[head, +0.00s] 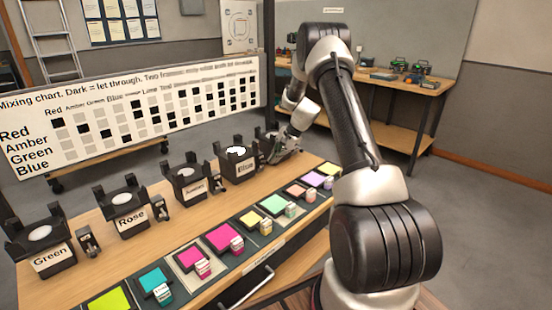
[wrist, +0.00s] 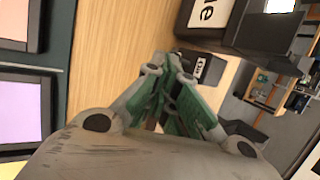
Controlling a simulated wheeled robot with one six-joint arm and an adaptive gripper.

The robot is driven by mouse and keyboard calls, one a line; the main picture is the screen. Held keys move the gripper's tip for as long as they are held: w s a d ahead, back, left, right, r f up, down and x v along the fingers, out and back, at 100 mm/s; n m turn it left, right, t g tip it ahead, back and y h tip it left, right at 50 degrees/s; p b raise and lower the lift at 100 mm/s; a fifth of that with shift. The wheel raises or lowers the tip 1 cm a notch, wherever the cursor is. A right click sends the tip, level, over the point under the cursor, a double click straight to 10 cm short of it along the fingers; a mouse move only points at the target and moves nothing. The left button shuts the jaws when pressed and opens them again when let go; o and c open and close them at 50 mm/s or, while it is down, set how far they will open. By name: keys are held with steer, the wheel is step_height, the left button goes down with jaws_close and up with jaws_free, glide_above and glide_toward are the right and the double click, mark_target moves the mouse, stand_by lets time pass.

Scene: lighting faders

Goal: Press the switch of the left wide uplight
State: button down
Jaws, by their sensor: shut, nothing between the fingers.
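No label reading "left wide uplight" is legible. A row of black lamp units stands along the wooden table, including Green (head: 50,258), Rose (head: 131,223) and one at the far end that seems to read Blue (head: 240,168), with a bright top. Small black switch boxes stand beside them, such as the one by Green (head: 88,242). My gripper (head: 274,158) is at the table's far end, right of the far lamp. In the wrist view my gripper (wrist: 170,70) is shut and empty, its tips at a small black switch box (wrist: 203,68). Contact cannot be told.
Coloured gel tiles, such as a magenta one (head: 222,238), lie along the table's near side with small labelled blocks. A mixing chart (head: 130,112) stands behind the table. A workbench (head: 375,85) is at the back. Bare wood (head: 190,218) lies between lamps and tiles.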

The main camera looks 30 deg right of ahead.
steer(key=shift+s+d+f, duration=0.1)
steer(key=shift+s+f, duration=0.1)
steer(key=shift+f, duration=0.3)
steer(key=shift+s+f, duration=0.15)
steer(key=shift+f, duration=1.45)
steer(key=shift+f, duration=0.15)
stand_by(0.7)
steer(key=shift+r, duration=0.85)
steer(key=shift+s+d+r, duration=0.1)
steer(key=shift+d+r, duration=0.05)
steer(key=shift+r, duration=0.05)
steer(key=s+d+r, duration=0.6)
steer(key=s+r, duration=0.2)
steer(key=shift+d+r, duration=0.25)
steer(key=shift+d, duration=0.1)
